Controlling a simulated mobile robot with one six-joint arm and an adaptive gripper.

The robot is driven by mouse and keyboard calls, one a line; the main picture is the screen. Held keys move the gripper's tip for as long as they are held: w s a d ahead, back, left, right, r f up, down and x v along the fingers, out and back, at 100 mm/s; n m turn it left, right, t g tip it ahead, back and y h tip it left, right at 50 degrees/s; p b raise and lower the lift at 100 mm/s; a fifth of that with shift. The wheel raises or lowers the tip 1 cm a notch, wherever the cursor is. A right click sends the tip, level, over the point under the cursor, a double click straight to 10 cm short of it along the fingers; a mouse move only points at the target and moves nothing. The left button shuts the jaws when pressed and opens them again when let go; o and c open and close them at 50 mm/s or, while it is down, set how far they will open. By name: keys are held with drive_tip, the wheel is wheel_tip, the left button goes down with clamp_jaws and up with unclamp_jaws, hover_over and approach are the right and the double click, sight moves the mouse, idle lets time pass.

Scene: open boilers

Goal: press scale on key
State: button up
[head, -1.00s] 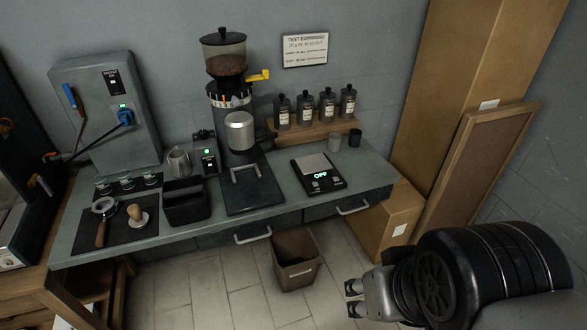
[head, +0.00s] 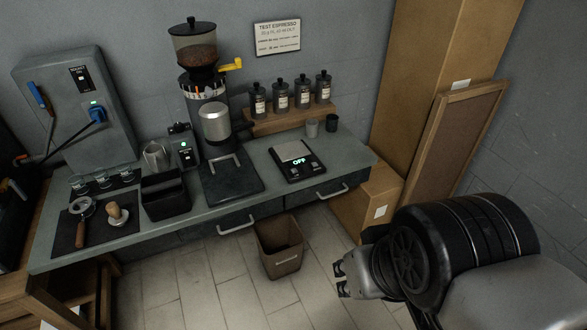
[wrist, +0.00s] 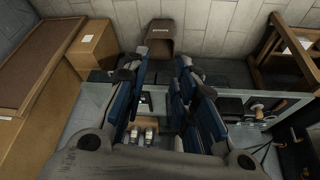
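The scale (head: 297,160) is a flat black box with a light square plate and two small keys (head: 300,170) at its front. Its display glows "OFF". It lies on the right part of the grey counter, right of the grinder. My gripper (head: 341,279) is at the lower right in the head view, in front of the counter and apart from the scale, with its fingertips spread and nothing between them. In the wrist view my gripper (wrist: 163,90) has blue fingers with a wide gap. A dark object partly shows between them there, probably the scale, with its keys not readable.
The grinder (head: 216,125) stands left of the scale. Two small cups (head: 322,126) and a wooden shelf with several jars (head: 290,95) stand behind it. A waste bin (head: 280,250) is on the floor in front. Tall cardboard boxes (head: 425,70) and a framed board (head: 450,140) stand at right.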

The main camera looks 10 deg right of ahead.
clamp_jaws()
idle(1.3)
